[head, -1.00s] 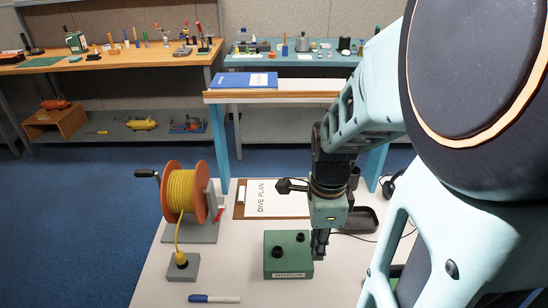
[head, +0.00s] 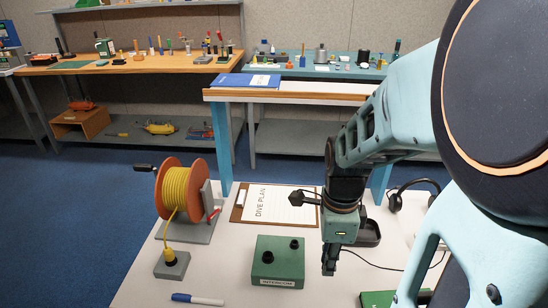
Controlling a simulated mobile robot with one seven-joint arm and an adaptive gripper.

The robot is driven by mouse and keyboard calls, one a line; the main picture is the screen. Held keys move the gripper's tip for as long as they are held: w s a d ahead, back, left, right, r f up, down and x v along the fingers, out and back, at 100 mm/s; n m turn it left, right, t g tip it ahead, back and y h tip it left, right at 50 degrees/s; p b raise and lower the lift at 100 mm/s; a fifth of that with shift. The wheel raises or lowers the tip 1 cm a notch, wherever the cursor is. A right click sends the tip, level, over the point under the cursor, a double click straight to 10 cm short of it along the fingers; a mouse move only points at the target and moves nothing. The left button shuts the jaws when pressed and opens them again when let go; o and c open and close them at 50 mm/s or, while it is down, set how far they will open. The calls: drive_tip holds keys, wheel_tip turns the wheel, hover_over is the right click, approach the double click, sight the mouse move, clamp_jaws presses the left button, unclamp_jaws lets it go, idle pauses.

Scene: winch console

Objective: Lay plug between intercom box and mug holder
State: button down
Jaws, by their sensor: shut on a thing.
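The green intercom box (head: 278,262), with two black knobs and an INTERCOM label, sits on the white console top. My gripper (head: 329,268) points down just right of the box, with a gap between them. Its fingers are shut on a small dark thing that looks like the plug, mostly hidden by the fingers. A thin black cable (head: 395,267) runs from near the fingertips toward the right. A dark shallow tray-like piece (head: 371,232), possibly the mug holder, stands behind and right of my gripper, partly hidden by my arm.
A clipboard (head: 272,206) lies behind the box. A reel of yellow cable (head: 183,195) and a grey socket block (head: 172,265) stand left. A blue marker (head: 197,299) lies in front. A headset (head: 396,200) sits back right, and another green object (head: 377,299) lies front right.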

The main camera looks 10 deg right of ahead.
drive_tip(key=w+d+f, duration=0.1)
drive_tip(key=w+f, duration=0.1)
drive_tip(key=w, duration=0.1)
drive_tip(key=w+d+f, duration=0.2)
drive_tip(key=w+f, duration=0.1)
drive_tip(key=w, duration=0.1)
drive_tip(key=w+d+f, duration=0.2)
drive_tip(key=w+f, duration=0.1)
drive_tip(key=shift+w+d, duration=0.15)
drive_tip(key=shift+d, duration=0.1)
drive_tip(key=shift+w+d+f, duration=0.3)
drive_tip(key=shift+w+f, duration=0.25)
drive_tip(key=shift+f, duration=0.3)
drive_tip(key=shift+f+b, duration=0.35)
drive_tip(key=shift+f, duration=1.05)
drive_tip(key=shift+f, duration=0.1)
drive_tip(key=shift+f, duration=0.2)
drive_tip(key=c, duration=1.8)
unclamp_jaws()
drive_tip(key=shift+r, duration=0.1)
drive_tip(key=shift+r, duration=0.15)
